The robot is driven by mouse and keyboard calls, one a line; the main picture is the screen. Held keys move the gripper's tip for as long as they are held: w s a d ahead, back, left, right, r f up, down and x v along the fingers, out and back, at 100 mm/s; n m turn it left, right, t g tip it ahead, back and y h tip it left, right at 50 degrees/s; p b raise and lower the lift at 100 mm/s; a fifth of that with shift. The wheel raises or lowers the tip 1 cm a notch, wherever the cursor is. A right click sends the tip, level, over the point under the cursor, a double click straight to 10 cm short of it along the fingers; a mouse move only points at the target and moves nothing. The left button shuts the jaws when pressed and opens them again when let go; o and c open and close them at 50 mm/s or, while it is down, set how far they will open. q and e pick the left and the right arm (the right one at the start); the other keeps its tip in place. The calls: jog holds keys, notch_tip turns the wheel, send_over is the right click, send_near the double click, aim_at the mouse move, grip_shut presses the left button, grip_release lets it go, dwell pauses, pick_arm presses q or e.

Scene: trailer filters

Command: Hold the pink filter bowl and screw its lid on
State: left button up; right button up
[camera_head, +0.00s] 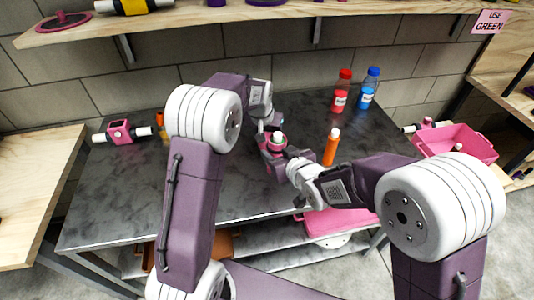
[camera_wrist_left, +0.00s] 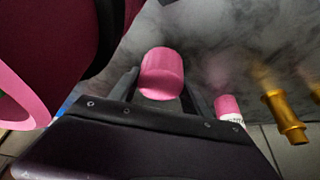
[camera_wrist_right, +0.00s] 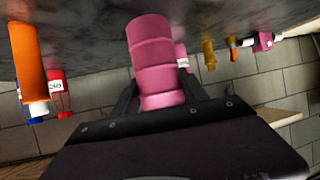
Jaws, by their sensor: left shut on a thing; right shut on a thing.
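The pink filter bowl and lid show as a small pink assembly (camera_head: 277,145) with a pale top, over the middle of the dark table in the head view. My left gripper (camera_wrist_left: 160,88) is shut on a smooth pink cylinder (camera_wrist_left: 162,72), seemingly the bowl. My right gripper (camera_wrist_right: 157,98) comes in from the front right and is shut on a ridged pink piece (camera_wrist_right: 152,50), seemingly the lid end. The two grippers are close together at the assembly. They hide the joint, so I cannot tell how the lid sits on the bowl.
An orange cylinder (camera_head: 331,147) with a pale top stands just right of the grippers. Red (camera_head: 341,92) and blue (camera_head: 369,88) bottles stand at the back. A pink housing (camera_head: 119,132) lies at the left, and a pink bin (camera_head: 462,140) is at the right. A shelf (camera_head: 250,15) hangs above.

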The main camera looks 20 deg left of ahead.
pick_arm(q)
jog(key=shift+r+p, duration=0.65)
jog(key=shift+r, duration=0.05)
pick_arm(e)
jog(key=s+d+r, duration=0.1)
jog(key=d+r, duration=0.3)
jog(key=d, duration=0.3)
jog(key=shift+d+r, duration=0.3)
jog(key=shift+r, duration=0.05)
jog(key=shift+s, duration=0.1)
jog(key=o, duration=0.8)
jog(key=shift+c, duration=0.2)
grip_shut()
